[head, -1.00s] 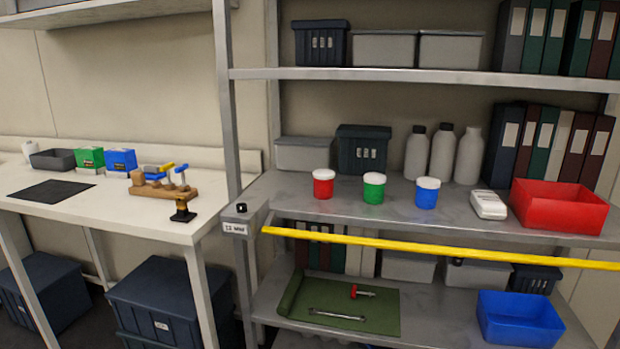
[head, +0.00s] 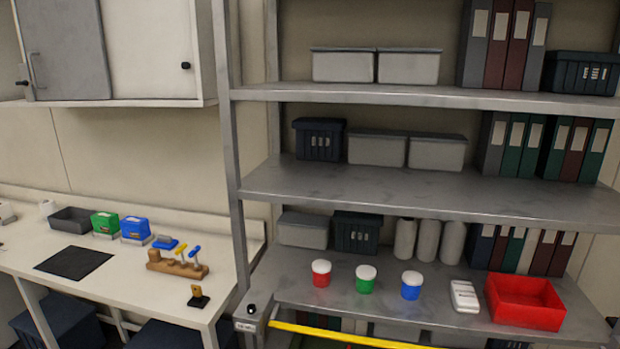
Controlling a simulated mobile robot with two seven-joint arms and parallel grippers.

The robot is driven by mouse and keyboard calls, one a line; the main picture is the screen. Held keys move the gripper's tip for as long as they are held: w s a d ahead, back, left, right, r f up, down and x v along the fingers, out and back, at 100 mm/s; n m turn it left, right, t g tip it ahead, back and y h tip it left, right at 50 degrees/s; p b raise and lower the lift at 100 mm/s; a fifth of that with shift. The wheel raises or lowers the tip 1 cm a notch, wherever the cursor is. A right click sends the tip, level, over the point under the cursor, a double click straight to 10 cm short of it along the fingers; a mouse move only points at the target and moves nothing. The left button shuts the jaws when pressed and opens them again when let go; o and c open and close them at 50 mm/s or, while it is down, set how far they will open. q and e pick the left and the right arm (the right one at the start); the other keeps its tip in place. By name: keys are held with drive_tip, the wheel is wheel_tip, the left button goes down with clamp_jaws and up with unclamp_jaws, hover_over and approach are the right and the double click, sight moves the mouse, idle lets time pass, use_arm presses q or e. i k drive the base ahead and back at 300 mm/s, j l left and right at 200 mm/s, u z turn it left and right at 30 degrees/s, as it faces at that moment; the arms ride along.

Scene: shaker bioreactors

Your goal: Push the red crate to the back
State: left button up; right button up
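The red crate (head: 527,315) is an open, empty box at the right end of the lowest fully visible shelf (head: 390,315), near its front. A row of binders (head: 520,250) stands behind it, with a strip of bare shelf between. A white handheld device (head: 464,297) lies just left of the crate. Neither of my grippers shows in the head view.
Red (head: 321,274), green (head: 366,280) and blue (head: 411,286) white-lidded jars stand left of the device. Pale bottles (head: 428,240) stand behind them. A yellow bar (head: 345,335) runs along the shelf's front. A white workbench (head: 120,275) is at left.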

sight(529, 302)
drive_tip(key=z, duration=1.25)
